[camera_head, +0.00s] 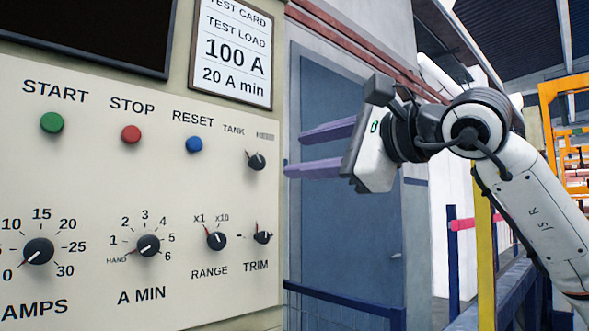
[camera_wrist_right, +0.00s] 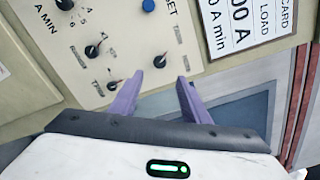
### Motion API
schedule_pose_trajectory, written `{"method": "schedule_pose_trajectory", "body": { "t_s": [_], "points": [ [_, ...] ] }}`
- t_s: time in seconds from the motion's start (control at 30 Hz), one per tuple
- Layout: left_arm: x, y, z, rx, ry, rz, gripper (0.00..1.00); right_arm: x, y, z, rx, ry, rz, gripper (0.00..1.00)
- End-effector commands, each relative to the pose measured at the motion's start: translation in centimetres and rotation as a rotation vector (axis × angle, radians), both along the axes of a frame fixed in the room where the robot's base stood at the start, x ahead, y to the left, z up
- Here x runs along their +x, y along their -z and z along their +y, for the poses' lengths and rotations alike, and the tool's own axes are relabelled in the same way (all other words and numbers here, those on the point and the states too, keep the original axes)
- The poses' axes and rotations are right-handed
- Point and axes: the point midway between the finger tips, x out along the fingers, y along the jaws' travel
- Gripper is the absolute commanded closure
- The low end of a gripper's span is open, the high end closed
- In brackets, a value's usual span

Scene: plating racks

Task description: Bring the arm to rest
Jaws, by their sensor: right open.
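My right arm (camera_head: 535,205) comes in from the right in the head view. Its gripper (camera_head: 288,154) is open, with two purple fingers pointing left towards the panel's right edge. Nothing is between the fingers. In the right wrist view the gripper (camera_wrist_right: 158,83) also shows open and empty, with the panel (camera_wrist_right: 70,50) beyond its fingertips. I cannot tell the exact gap between the fingertips and the panel. My left gripper is not in view.
The control panel (camera_head: 90,185) fills the left, with START (camera_head: 52,122), STOP (camera_head: 131,133) and RESET (camera_head: 194,144) buttons and several knobs. A test card (camera_head: 233,50) hangs above. A blue door (camera_head: 345,225) stands behind the gripper. Railings and a yellow post (camera_head: 485,255) are at right.

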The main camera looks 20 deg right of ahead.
Motion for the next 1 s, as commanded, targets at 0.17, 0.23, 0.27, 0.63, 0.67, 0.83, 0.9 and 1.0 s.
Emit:
{"method": "schedule_pose_trajectory", "body": {
  "t_s": [0.17, 0.23, 0.27, 0.63, 0.67, 0.83, 0.9, 1.0],
  "points": [
    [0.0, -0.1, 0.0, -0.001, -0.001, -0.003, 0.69, 0.0, 0.0, 0.0, 0.001, -0.001, 0.001, 0.57],
    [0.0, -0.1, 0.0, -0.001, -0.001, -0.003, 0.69, 0.3, 0.5, 0.5, 0.006, -0.015, 0.01, 0.57],
    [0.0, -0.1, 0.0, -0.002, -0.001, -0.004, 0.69, 0.4, 0.9, 0.9, 0.011, -0.029, 0.02, 0.57],
    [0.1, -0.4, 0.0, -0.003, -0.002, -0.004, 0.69, 1.3, 16.8, 15.7, 0.489, -0.588, 0.472, 0.57],
    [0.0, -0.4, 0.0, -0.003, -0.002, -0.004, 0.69, 1.0, 17.9, 16.7, 0.558, -0.632, 0.52, 0.57],
    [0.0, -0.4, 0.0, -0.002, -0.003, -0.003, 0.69, -0.5, 23.1, 19.8, 1.009, -0.811, 0.788, 0.57],
    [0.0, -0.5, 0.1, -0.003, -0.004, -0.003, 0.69, -0.7, 25.0, 20.1, 1.22, -0.847, 0.89, 0.57],
    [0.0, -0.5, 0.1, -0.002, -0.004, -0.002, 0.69, -0.3, 28.0, 19.5, 1.545, -0.86, 1.023, 0.57]
  ]
}}
